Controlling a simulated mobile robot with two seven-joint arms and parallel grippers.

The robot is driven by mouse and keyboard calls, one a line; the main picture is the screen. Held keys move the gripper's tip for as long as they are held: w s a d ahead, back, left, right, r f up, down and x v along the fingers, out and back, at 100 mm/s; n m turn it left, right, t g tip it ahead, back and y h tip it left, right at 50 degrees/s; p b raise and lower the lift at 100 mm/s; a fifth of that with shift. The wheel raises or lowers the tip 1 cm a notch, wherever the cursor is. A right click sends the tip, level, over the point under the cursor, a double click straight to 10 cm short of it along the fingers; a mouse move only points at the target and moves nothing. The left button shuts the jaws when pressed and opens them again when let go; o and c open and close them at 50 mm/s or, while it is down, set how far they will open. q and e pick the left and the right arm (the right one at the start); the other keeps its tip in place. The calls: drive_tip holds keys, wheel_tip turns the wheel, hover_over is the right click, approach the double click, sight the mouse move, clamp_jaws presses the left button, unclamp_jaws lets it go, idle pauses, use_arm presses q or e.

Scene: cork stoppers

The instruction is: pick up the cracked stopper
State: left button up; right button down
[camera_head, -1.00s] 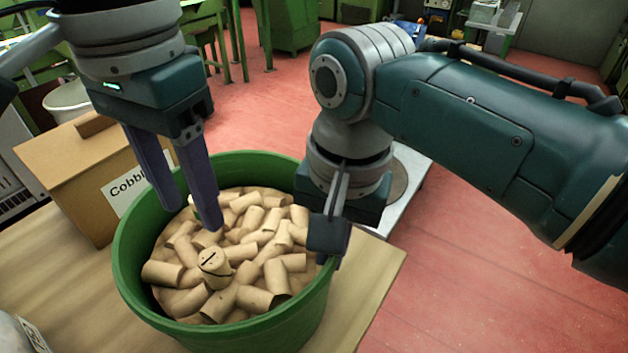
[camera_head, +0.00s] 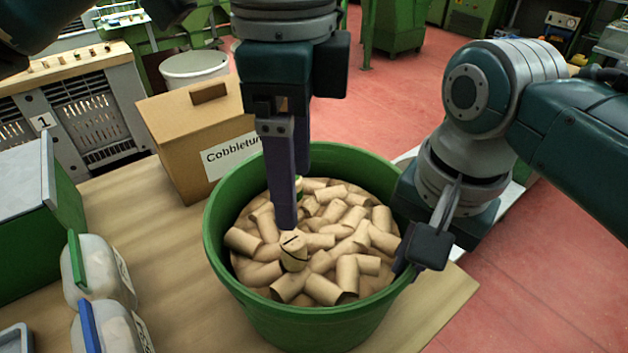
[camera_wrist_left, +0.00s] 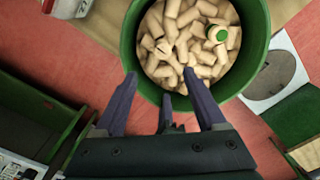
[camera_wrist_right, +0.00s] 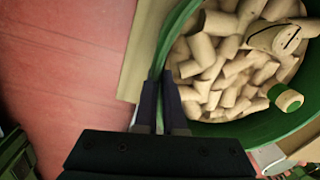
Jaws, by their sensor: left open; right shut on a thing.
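A green-and-cork stopper (camera_wrist_right: 287,97) lies in the heap, mostly behind my left fingers in the head view. A labelled cardboard box (camera_head: 180,140) stands behind the tub. Lidded clear jars (camera_head: 98,270) stand at the left. The table between jars and tub is bare.

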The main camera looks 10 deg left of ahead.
use_arm(q)
hover_over(293, 239)
drive_tip(key=f, duration=0.5)
drive_tip(key=shift+s+d+f, duration=0.1)
drive_tip(key=shift+s+d, duration=0.2)
drive_tip(key=shift+w+a+f, duration=0.15)
drive_tip(key=shift+f, duration=1.2)
drive_tip(key=shift+w+a+f, duration=0.15)
drive_tip(key=shift+f, duration=1.2)
clamp_jaws()
